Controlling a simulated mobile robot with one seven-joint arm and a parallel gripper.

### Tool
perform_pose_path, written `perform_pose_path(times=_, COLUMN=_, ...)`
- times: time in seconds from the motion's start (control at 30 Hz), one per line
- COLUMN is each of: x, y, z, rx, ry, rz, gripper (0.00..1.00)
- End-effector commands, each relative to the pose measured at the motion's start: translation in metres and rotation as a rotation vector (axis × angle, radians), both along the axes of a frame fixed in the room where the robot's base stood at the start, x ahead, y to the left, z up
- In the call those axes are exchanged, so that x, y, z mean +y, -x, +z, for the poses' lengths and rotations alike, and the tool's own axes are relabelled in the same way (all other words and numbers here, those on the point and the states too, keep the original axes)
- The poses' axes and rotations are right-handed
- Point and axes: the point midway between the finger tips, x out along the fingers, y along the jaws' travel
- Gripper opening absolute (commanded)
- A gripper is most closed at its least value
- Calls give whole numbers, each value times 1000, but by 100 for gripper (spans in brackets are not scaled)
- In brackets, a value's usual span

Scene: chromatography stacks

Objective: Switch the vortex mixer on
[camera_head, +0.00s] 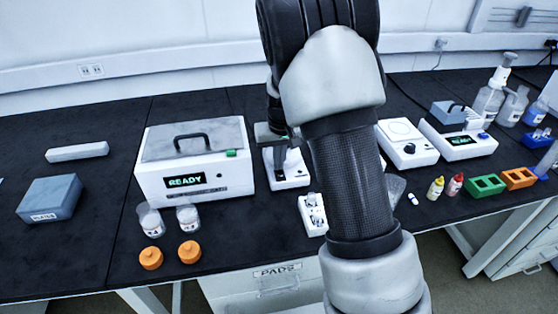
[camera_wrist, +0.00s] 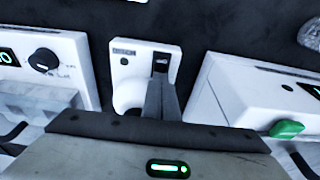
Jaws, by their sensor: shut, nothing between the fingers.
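The vortex mixer (camera_head: 297,181) is a small white unit, partly hidden behind my gripper and arm in the head view. My gripper (camera_head: 281,166) is shut and empty, pointing down over the mixer. In the wrist view its fingertips (camera_wrist: 161,82) lie right beside the switch. I cannot tell whether they touch it, or whether the switch is on.
A white box reading READY (camera_head: 147,184), with a green button (camera_head: 231,153), stands close left of the mixer. A white plate device with a knob (camera_head: 406,139) is on the right. A white rack (camera_head: 307,212) and vials (camera_head: 188,216) stand in front.

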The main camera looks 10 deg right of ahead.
Motion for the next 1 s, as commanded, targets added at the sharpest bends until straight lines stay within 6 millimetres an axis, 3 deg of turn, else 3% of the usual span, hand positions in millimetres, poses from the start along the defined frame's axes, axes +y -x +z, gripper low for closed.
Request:
perform_pose_path(times=0.43, x=0, y=0, z=-5, rx=55, ry=0, rz=0, gripper=0)
perform_pose_path(times=1.0, x=0, y=15, z=-2, rx=54, ry=0, rz=1, gripper=0)
